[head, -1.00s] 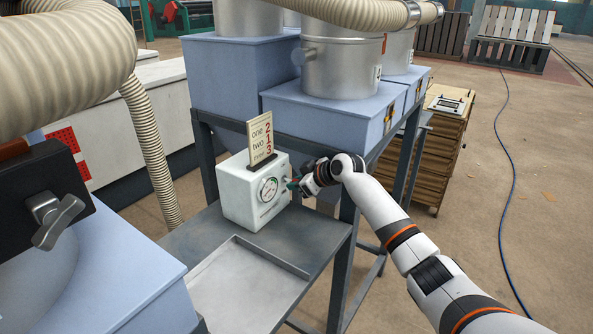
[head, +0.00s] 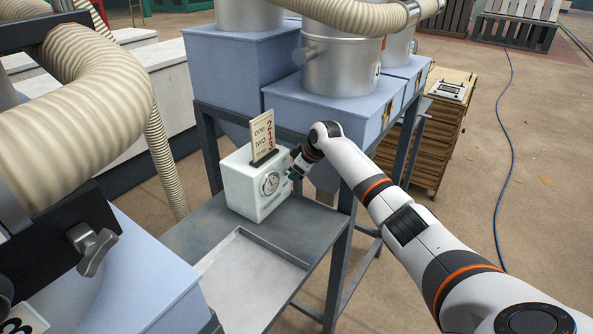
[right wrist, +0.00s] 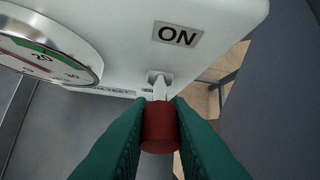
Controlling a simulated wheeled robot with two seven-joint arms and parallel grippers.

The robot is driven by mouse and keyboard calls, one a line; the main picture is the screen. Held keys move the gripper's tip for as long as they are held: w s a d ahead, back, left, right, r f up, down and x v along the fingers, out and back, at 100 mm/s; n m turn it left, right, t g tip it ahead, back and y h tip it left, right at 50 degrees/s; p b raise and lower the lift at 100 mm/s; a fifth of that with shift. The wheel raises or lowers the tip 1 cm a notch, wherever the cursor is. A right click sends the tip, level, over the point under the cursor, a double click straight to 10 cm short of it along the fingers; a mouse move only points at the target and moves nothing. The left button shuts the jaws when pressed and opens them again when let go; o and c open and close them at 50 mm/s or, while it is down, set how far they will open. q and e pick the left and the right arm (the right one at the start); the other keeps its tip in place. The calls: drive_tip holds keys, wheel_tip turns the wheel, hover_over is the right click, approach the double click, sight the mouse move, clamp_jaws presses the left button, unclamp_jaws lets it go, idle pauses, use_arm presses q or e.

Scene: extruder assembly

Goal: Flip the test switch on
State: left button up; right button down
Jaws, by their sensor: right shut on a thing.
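The test switch is on the white box (head: 250,205) with a round dial (head: 270,184); the box stands on the grey metal table. In the right wrist view, the switch's pale lever (right wrist: 160,91) comes out of a small slot below an "ON" label (right wrist: 178,36). Its dark red knob (right wrist: 160,128) lies between the green fingers. My right gripper (head: 291,174) is shut on this knob at the box's right side. The head view is too small to show the lever's position. My left gripper is not in view.
A card with words and red digits (head: 262,134) stands on the box. A shallow metal tray (head: 250,275) lies in front. Blue hoppers on a steel frame stand behind. A ribbed hose (head: 90,100) and black bracket (head: 60,255) fill the left.

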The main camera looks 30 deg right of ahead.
drive_tip(key=c, duration=1.3)
unclamp_jaws()
drive_tip(key=b+v, duration=0.2)
drive_tip(key=v, duration=1)
drive_tip(key=shift+b, duration=0.35)
drive_tip(key=shift+f, duration=0.1)
